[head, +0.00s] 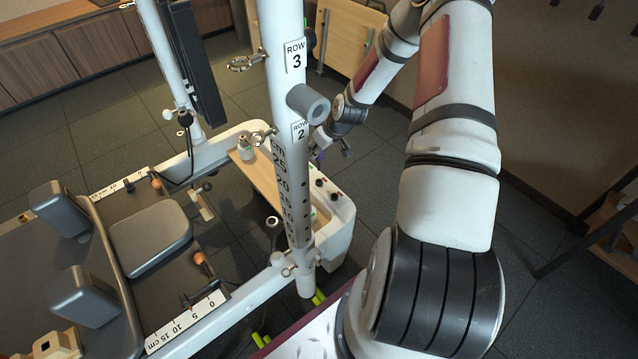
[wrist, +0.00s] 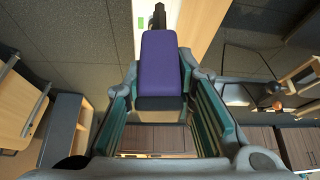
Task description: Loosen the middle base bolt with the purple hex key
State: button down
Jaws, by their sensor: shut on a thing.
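My gripper (wrist: 160,103) is shut on the purple hex key (wrist: 161,62), whose purple handle sits between the two teal-padded fingers in the wrist view. A dark shaft end (wrist: 159,14) sticks out past the handle, in front of a white surface. In the head view my arm reaches away on the right, and its wrist end is near the tower post (head: 289,180), partly hidden behind it.
The post carries "ROW 3" and "ROW 2" labels, a grey roller (head: 308,103) and metal rings (head: 247,61). The reformer carriage with shoulder rests (head: 60,209) is at left.

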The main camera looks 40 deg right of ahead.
jog(key=shift+d+m+h, duration=0.15)
jog(key=shift+m+h, duration=0.15)
jog(key=shift+m, duration=0.3)
dwell(0.4)
